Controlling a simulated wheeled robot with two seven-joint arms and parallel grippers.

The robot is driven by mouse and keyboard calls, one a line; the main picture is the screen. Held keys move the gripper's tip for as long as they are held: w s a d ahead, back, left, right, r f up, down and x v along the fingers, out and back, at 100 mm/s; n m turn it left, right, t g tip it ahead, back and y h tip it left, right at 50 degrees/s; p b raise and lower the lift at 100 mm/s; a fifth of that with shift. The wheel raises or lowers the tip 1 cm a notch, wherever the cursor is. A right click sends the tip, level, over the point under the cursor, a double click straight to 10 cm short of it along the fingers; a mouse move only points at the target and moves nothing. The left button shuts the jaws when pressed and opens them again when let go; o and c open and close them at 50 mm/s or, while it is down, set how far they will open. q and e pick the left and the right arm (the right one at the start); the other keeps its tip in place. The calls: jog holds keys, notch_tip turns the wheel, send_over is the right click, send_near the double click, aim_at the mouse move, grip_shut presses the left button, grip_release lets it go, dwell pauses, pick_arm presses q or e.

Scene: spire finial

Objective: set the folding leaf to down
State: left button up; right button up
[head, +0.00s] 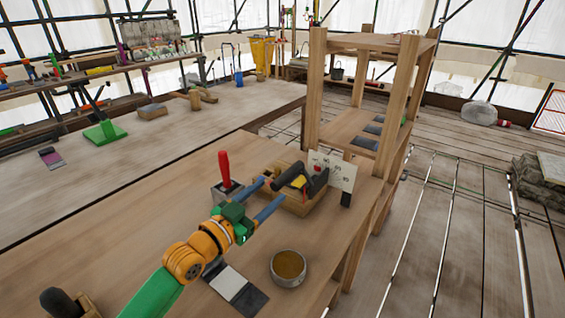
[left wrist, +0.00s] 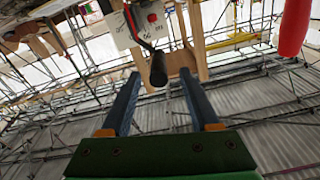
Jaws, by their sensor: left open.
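My left gripper (head: 272,190) reaches in over the wooden bench (head: 130,235), with its two blue fingers apart and nothing between them. In the left wrist view the open fingers (left wrist: 160,78) point towards a black-gripped lever (left wrist: 157,68). The lever hangs by a white panel (left wrist: 136,22) with a red button. In the head view this white panel (head: 334,172) stands at the bench's right end, beside black-handled parts (head: 291,175) on a wooden block. I see no clear gap between fingers and lever to judge. Which part is the folding leaf I cannot tell.
A red handle (head: 224,168) stands upright close beside my left gripper. A round tin (head: 289,267) and a grey-and-white pad (head: 236,286) lie nearer. A tall wooden frame (head: 318,90) rises behind the panel. The bench's left part is mostly clear.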

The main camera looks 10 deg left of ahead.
aim_at(284, 179)
pick_arm(q)
jog(key=x, duration=0.6)
jog(key=shift+w+d+r, duration=0.2)
jog(key=shift+d, duration=0.1)
jog(key=shift+s+r, duration=0.1)
grip_shut()
dwell(1.1)
